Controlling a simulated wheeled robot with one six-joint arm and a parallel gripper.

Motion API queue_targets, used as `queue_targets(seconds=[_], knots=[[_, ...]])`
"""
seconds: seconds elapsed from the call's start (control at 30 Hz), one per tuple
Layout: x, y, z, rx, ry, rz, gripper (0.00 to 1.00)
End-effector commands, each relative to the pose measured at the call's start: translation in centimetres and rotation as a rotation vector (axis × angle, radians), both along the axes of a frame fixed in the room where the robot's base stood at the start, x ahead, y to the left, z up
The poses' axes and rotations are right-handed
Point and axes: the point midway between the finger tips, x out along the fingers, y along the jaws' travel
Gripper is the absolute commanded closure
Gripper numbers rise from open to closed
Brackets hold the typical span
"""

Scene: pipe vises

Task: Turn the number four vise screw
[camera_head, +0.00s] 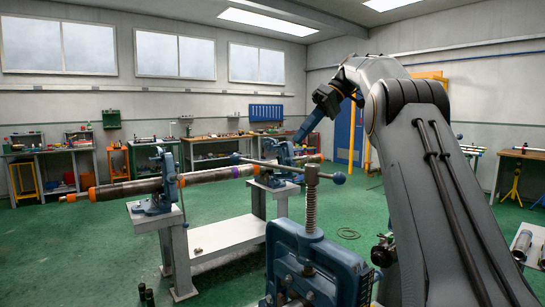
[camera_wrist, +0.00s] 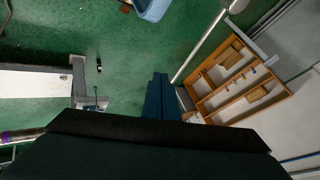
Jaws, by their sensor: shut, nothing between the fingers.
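Several blue pipe vises show in the head view; I can read no numbers on them, so I cannot tell which is number four. The nearest vise (camera_head: 318,262) stands at the bottom centre. Its upright threaded screw (camera_head: 311,209) carries a crossbar handle (camera_head: 278,166) with ball ends. Another vise (camera_head: 158,190) stands on the left of the white bench, and a third (camera_head: 273,177) is partly hidden behind the crossbar. My gripper (camera_head: 302,136) is raised in the air, apart from the near screw in the picture. In the wrist view its dark blue fingers (camera_wrist: 160,98) are together and empty.
A long pipe (camera_head: 215,175) runs through the bench vises. The white bench (camera_head: 222,234) stands left of centre on open green floor (camera_head: 100,250). In the wrist view, a wooden compartment unit (camera_wrist: 243,85) and a metal pipe (camera_wrist: 203,42) lie right of my fingers.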

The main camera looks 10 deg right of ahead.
Motion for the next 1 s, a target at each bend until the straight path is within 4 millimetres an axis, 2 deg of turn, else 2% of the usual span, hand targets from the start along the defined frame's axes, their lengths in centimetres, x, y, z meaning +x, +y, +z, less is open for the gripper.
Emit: queue_targets(seconds=[0.27,0.57,0.8,1.0], knots=[[0.1,2.5,-2.8,-0.001,0.003,0.001,1.00],[0.3,6.2,-7.0,0.000,0.004,0.004,1.00],[-1.3,8.6,-6.2,-0.001,0.001,0.004,1.00],[-1.7,9.3,-6.2,-0.001,0.001,0.004,1.00]])
